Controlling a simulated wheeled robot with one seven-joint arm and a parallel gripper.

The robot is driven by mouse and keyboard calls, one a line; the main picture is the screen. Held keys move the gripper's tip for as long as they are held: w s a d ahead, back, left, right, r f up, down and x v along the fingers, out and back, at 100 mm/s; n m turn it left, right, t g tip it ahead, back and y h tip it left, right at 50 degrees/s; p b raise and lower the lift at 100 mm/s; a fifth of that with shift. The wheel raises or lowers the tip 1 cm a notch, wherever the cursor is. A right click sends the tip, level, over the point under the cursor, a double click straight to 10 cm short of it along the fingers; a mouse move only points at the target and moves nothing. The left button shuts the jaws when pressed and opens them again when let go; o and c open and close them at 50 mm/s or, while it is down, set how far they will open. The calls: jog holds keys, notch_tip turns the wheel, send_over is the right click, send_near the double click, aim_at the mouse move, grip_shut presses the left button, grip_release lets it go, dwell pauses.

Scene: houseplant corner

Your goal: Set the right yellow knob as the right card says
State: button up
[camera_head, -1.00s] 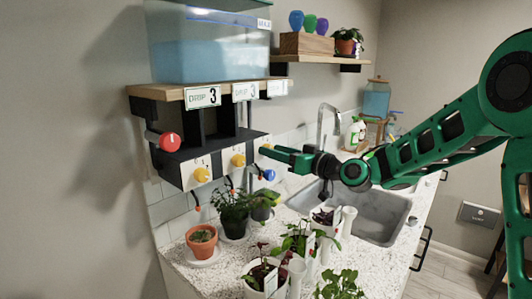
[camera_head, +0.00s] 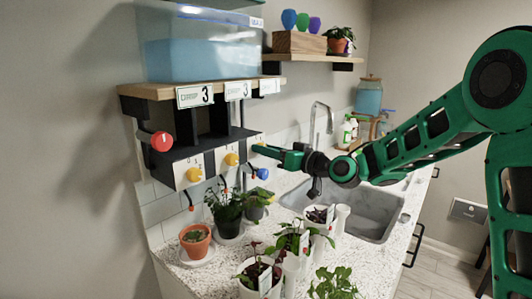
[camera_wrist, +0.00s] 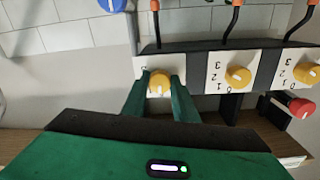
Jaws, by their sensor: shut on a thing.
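The right yellow knob (camera_wrist: 160,83) sits on a white dial plate between the two fingers of my gripper (camera_wrist: 159,92) in the wrist view. The fingers are closed on its sides. A numeral beside it is partly visible; its pointer setting cannot be read. In the head view my gripper (camera_head: 257,148) reaches the right end of the black panel and hides most of this knob. The right card (camera_head: 269,86) stands on the shelf edge above, too small to read. The middle yellow knob (camera_head: 231,159) and left yellow knob (camera_head: 194,174) are free.
A red knob (camera_head: 162,141) juts out at the panel's left. The middle card (camera_head: 237,90) and left card (camera_head: 194,96) each show a 3. A blue knob (camera_head: 262,173) hangs below my gripper. Potted plants (camera_head: 229,207) crowd the counter below, beside the sink (camera_head: 365,211).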

jog(key=shift+w+d+f+m, duration=0.1)
jog(key=shift+d+m, duration=0.05)
jog(key=shift+m, duration=1.6)
jog(key=shift+w+d+m, duration=0.1)
jog(key=shift+d+m, duration=0.05)
jog(key=shift+m, duration=1.6)
jog(key=shift+d, duration=0.1)
jog(key=o, duration=1.1)
jog(key=shift+c, duration=0.2)
jog(key=shift+s, duration=0.1)
jog(key=v, duration=1)
jog(key=shift+s+d, duration=0.2)
